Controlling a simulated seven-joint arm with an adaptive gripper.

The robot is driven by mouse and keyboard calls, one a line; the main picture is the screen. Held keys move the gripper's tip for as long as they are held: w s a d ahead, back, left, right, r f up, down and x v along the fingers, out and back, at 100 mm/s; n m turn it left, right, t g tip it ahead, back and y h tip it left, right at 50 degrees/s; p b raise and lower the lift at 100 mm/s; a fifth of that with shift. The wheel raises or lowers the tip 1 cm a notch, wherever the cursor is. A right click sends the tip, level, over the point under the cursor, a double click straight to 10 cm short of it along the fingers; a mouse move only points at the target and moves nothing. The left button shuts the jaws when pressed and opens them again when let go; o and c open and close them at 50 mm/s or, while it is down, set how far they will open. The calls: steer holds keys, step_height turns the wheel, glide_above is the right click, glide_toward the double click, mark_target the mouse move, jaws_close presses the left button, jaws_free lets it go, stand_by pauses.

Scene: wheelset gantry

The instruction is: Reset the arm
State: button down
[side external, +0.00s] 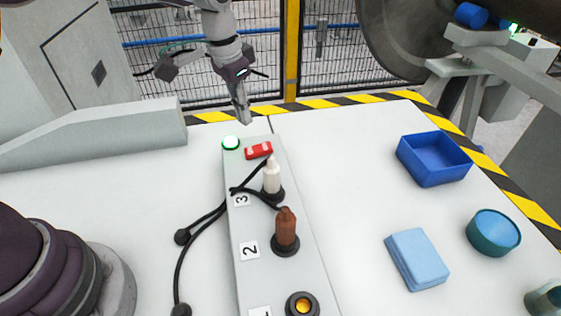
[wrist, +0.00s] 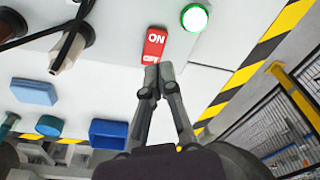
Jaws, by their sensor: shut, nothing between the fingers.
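My gripper (side external: 241,115) is shut and empty, pointing down above the far end of the grey panel (side external: 252,220). In the wrist view my closed fingertips (wrist: 158,72) appear just in front of the red rocker switch (wrist: 155,45), marked ON and a partly covered OFF. In the side view the red switch (side external: 258,150) sits near the panel's far end, below and slightly right of the fingertips. I cannot tell whether the fingers touch it. A lit green lamp (side external: 231,143) is beside the switch, and it also glows in the wrist view (wrist: 195,17).
A white plug (side external: 271,176) and a brown plug (side external: 285,227) stand at positions 3 and 2, with black cables alongside. A yellow-lit socket (side external: 302,305) is nearer. A blue bin (side external: 434,160), blue sponge (side external: 417,259) and teal round container (side external: 493,233) stand right. Fence behind.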

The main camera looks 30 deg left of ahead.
steer(key=shift+r, duration=0.45)
steer(key=s+a+r+n+t, duration=0.1)
steer(key=s+a+r+t, duration=0.15)
steer(key=s+r, duration=0.55)
steer(key=s+a+n+t, duration=0.1)
steer(key=s+a+n, duration=0.1)
steer(key=s, duration=0.8)
steer(key=shift+a+f, duration=0.15)
steer(key=shift+f, duration=0.1)
